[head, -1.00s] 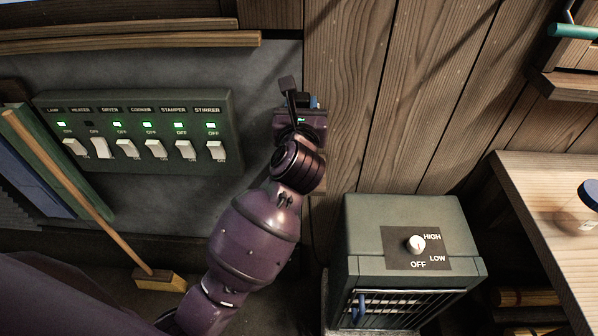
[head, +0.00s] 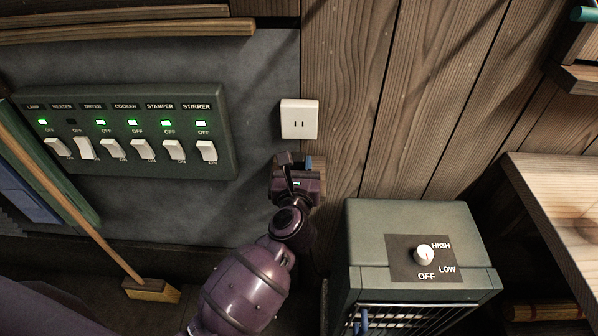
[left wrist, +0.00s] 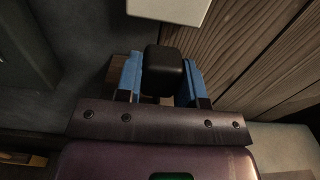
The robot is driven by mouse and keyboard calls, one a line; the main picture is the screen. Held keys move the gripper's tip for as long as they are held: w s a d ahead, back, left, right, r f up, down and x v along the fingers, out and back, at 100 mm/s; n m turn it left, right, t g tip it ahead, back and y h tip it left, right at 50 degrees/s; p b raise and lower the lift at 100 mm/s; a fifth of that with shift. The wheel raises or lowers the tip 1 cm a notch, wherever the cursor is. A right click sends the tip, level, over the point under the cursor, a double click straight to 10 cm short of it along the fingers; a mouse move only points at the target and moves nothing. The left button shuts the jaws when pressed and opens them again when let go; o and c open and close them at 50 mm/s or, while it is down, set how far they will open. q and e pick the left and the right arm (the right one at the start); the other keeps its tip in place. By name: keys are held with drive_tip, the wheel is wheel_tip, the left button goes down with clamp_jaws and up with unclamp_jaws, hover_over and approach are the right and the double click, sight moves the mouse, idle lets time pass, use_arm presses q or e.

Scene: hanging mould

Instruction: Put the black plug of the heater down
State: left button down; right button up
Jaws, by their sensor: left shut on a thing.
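My left gripper (head: 295,164) is in front of the wall, just below the white wall socket (head: 299,119). The socket's slots are empty. In the left wrist view the black plug (left wrist: 165,72) sits between the blue fingers of the gripper (left wrist: 163,80), which is shut on it. The socket's lower edge (left wrist: 168,9) shows above the plug there, apart from it. A small wooden ledge (head: 319,166) shows behind the gripper; I cannot tell whether the plug touches it. The grey-green heater (head: 370,222) stands at the lower right, with a white knob. My right gripper is not in view.
A switch panel (head: 120,180) with labelled white switches is on the wall to the left; the heater's light is dark, the others green. A broom (head: 152,290) leans at the left. A wooden table (head: 560,200) stands at the right.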

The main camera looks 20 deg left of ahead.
use_arm(q)
drive_tip(key=shift+f+b, duration=0.45)
drive_tip(key=shift+f, duration=0.95)
drive_tip(key=shift+f, duration=0.2)
drive_tip(key=c, duration=1.2)
unclamp_jaws()
drive_tip(key=o, duration=0.5)
drive_tip(key=shift+s+f, duration=0.1)
drive_tip(key=shift+f, duration=0.1)
drive_tip(key=shift+c, duration=0.2)
drive_tip(key=shift+r, duration=0.5)
drive_tip(key=shift+s+p, duration=0.3)
drive_tip(key=shift+p, duration=0.05)
drive_tip(key=v, duration=1.1)
drive_tip(key=shift+r, duration=0.45)
drive_tip(key=shift+s+d, duration=0.1)
drive_tip(key=shift+d, duration=0.05)
